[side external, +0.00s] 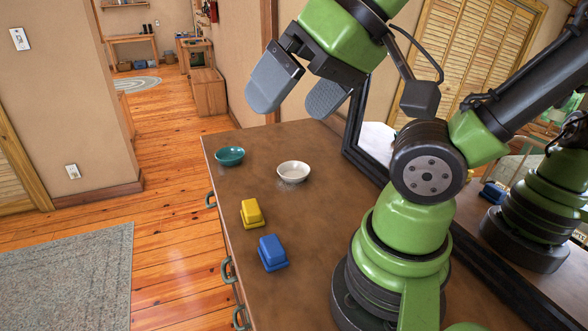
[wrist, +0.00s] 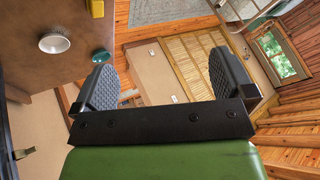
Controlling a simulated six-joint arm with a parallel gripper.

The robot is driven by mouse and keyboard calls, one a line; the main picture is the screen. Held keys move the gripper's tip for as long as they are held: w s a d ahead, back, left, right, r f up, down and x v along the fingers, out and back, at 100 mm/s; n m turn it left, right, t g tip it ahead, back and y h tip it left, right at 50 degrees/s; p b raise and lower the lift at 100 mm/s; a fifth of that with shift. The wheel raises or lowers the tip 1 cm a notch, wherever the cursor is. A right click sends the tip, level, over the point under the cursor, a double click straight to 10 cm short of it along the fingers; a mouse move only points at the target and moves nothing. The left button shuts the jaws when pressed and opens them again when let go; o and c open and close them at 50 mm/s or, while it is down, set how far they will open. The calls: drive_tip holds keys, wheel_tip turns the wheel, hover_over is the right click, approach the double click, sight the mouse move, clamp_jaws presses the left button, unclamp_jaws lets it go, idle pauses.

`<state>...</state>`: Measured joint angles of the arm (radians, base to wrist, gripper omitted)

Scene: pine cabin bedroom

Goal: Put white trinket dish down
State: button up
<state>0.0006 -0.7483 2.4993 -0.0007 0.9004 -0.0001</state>
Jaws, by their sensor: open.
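The white trinket dish (side external: 293,172) sits upright on the brown dresser top (side external: 330,215), to the right of a teal dish. It also shows in the wrist view (wrist: 54,43), at the upper left. My gripper (side external: 298,95) is open and empty, raised well above the dresser top near its far end. Its two padded fingers are spread wide in the wrist view (wrist: 160,80). It is apart from the white dish, and nothing lies between the fingers.
The teal dish (side external: 230,156) stands near the dresser's left edge. A yellow block-like box (side external: 251,212) and a blue one (side external: 272,252) lie nearer the front. A black-framed mirror (side external: 356,120) stands along the right side. Bare dresser top surrounds the white dish.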

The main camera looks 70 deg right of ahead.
drive_tip(key=w+d+g+h, duration=0.1)
drive_tip(key=w+d+h, duration=0.1)
drive_tip(key=w+d, duration=0.4)
drive_tip(key=g, duration=0.5)
hover_over(293, 175)
drive_tip(key=s, duration=0.1)
drive_tip(key=shift+m+h, duration=0.3)
drive_tip(key=shift+m, duration=0.1)
drive_tip(key=f, duration=2.5)
drive_tip(key=shift+s+a, duration=0.1)
drive_tip(key=shift+a, duration=0.15)
drive_tip(key=shift+w+d+f, duration=0.1)
drive_tip(key=shift+w+f, duration=0.1)
drive_tip(key=shift+f, duration=1.2)
drive_tip(key=shift+w+f, duration=0.2)
drive_tip(key=shift+f, duration=1.15)
drive_tip(key=c, duration=0.8)
drive_tip(key=shift+r, duration=0.15)
